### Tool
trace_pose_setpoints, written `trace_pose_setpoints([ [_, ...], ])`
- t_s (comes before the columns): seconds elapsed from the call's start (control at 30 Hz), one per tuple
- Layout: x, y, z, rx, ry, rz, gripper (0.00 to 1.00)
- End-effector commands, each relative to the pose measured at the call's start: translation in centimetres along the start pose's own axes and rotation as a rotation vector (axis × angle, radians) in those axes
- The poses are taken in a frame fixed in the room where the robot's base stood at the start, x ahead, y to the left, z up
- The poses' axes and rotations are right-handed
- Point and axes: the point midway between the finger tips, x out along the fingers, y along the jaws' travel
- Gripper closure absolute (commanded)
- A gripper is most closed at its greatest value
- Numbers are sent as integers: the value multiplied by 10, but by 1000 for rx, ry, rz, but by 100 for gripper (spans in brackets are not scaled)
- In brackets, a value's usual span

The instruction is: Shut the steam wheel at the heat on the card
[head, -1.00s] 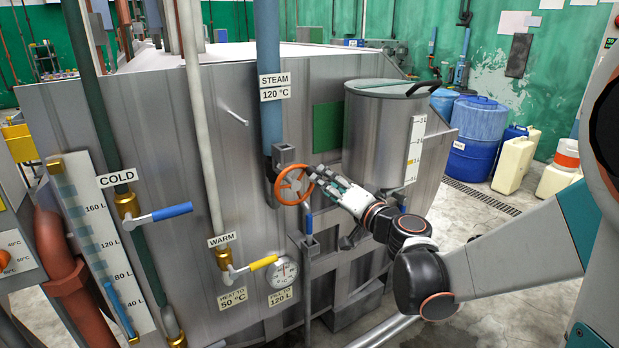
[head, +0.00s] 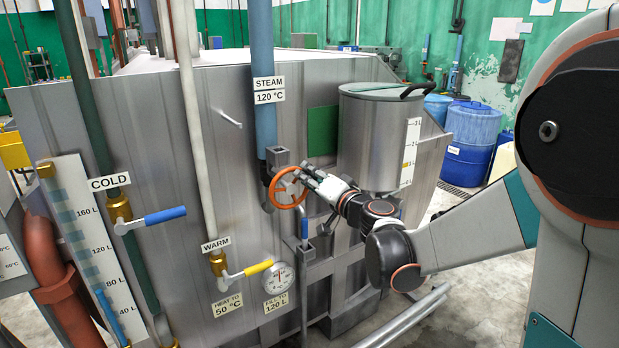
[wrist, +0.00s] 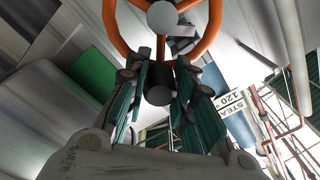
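The orange steam wheel (head: 287,188) is on the blue steam pipe (head: 262,60) at the tank front, below the "STEAM 120 °C" label. The card "HEAT TO 50 °C" (head: 227,305) is low on the tank. A round dial (head: 278,278) is to its right; its reading is too small to tell. My gripper (head: 304,177) is at the right side of the wheel, close to its rim. In the wrist view, the wheel (wrist: 216,25) is ahead of my gripper (wrist: 167,68). Its two fingers stand apart, near the rim. I cannot tell whether they touch it.
A "FILL TO 120 L" card (head: 276,302) is under the dial. The cold lever (head: 160,217) is blue and the warm lever (head: 252,269) is yellow. A metal pot (head: 375,135) hangs behind my arm. A blue barrel (head: 470,140) stands at the back right.

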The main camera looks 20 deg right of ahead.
Motion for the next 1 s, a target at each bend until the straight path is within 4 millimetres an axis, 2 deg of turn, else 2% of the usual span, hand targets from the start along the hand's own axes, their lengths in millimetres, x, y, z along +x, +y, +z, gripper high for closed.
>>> trace_pose_setpoints([
  [0.47, 0, 5, 0, 79, 0, 0, 100],
  [1.0, 0, 30, 3, 528, 0, 0, 100],
])
